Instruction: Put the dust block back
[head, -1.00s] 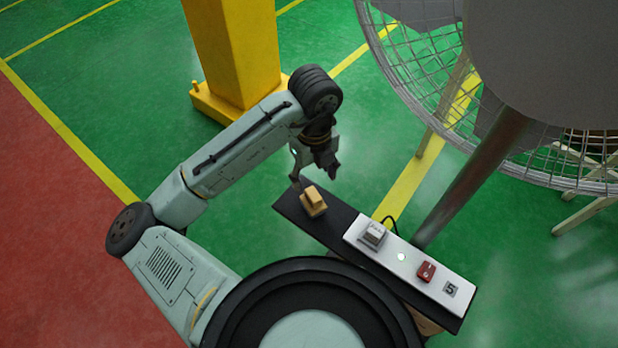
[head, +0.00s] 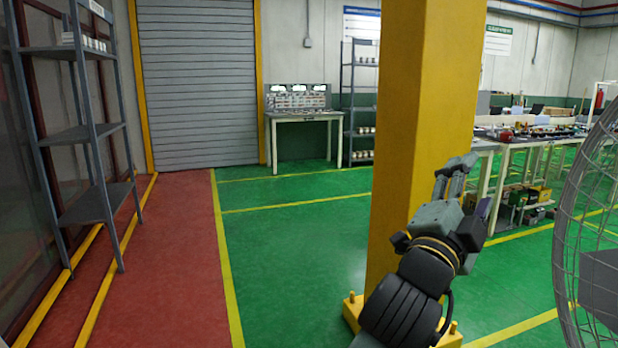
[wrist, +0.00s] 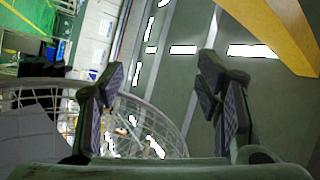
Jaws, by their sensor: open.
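The dust block does not show in either current view, and neither does the dark board with the white panel. My gripper (head: 460,165) is raised in front of the yellow column in the head view, pointing upward. In the wrist view my gripper (wrist: 165,75) has its two fingers well apart, with nothing between them. Beyond the fingers are the ceiling and its lights.
The yellow column (head: 415,110) stands right behind my gripper in the head view. A fan's wire cage (head: 590,210) is at the right edge, and it also shows in the wrist view (wrist: 165,130). A grey shelf (head: 95,150) stands at left. The green floor (head: 300,240) is clear.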

